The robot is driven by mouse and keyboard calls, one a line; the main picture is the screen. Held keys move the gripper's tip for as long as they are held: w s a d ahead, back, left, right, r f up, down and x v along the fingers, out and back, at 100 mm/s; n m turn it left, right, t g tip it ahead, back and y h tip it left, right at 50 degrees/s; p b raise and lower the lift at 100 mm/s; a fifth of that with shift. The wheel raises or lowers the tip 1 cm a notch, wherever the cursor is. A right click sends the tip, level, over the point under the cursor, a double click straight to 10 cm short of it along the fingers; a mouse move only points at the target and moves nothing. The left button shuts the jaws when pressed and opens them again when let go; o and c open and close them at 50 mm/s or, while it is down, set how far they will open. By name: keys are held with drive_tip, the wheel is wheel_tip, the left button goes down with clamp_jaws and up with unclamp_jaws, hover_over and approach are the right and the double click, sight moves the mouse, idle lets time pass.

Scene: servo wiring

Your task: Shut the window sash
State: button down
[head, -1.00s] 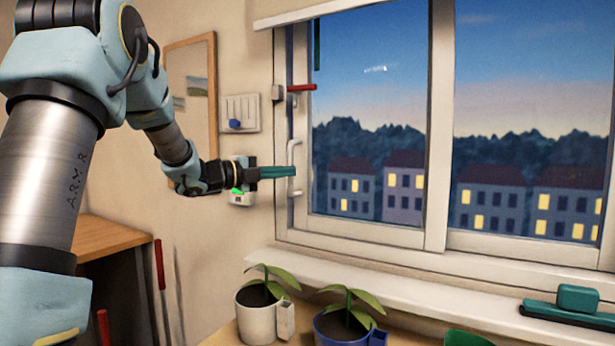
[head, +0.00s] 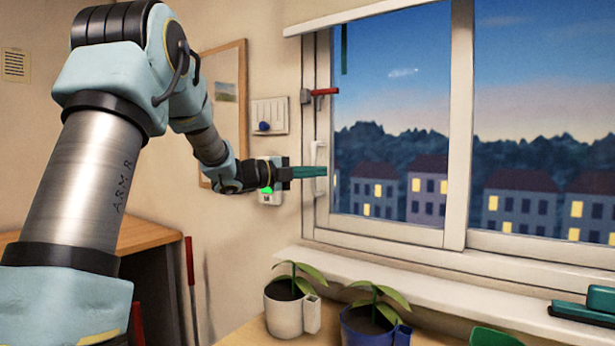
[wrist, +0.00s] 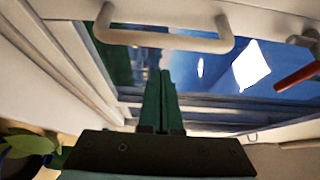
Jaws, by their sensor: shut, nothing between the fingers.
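The window sash (head: 320,213) is the white-framed left pane of the window, with an upright white handle (head: 319,160) on its left stile. The handle shows as a pale bar (wrist: 165,42) across the top of the wrist view. My gripper (head: 325,172) has green fingers, pressed together and empty, pointing right at the lower part of the handle. In the wrist view the fingertips (wrist: 158,75) lie just below the handle bar with a small visible gap. I cannot tell whether they touch the sash. How far the sash stands open is unclear.
A red lever (head: 324,92) sits on the window frame above the handle. A green stapler-like object (head: 590,305) lies on the right of the sill. A box with a green light (head: 269,195) is behind my wrist.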

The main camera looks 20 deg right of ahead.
drive_tip(key=s+a+b, duration=0.2)
drive_tip(key=a+b, duration=0.1)
drive_tip(key=a, duration=0.6)
drive_tip(key=w+a+f+n+t+y+p, duration=0.1)
drive_tip(key=w+a+f+n+t+y, duration=0.3)
drive_tip(key=n, duration=0.4)
drive_tip(key=w+a+f+n+t+y+p, duration=0.1)
drive_tip(key=w+a+f+n+t+y, duration=0.1)
drive_tip(key=w+a+n+t+y, duration=0.35)
drive_tip(key=s+a+f+n+y+p, duration=0.2)
drive_tip(key=s+a+f+n+y, duration=0.3)
drive_tip(key=a+f+n, duration=0.4)
drive_tip(key=s+a+f+n+g+y, duration=0.1)
drive_tip(key=s+a+f+n+g, duration=0.1)
drive_tip(key=s, duration=0.6)
drive_tip(key=s+a+f+n+g+y, duration=0.1)
drive_tip(key=s+a+f+n+g, duration=0.2)
drive_tip(key=s, duration=0.5)
drive_tip(key=s+a+f+n+g+y+p, duration=0.1)
drive_tip(key=s+a+f+n+g, duration=0.2)
drive_tip(key=s+f+n, duration=0.3)
drive_tip(key=s+g, duration=0.1)
drive_tip(key=s, duration=0.1)
drive_tip(key=shift+s+a+g, duration=0.25)
drive_tip(key=shift+s+g, duration=0.1)
drive_tip(key=shift+s, duration=0.05)
drive_tip(key=shift+f, duration=0.1)
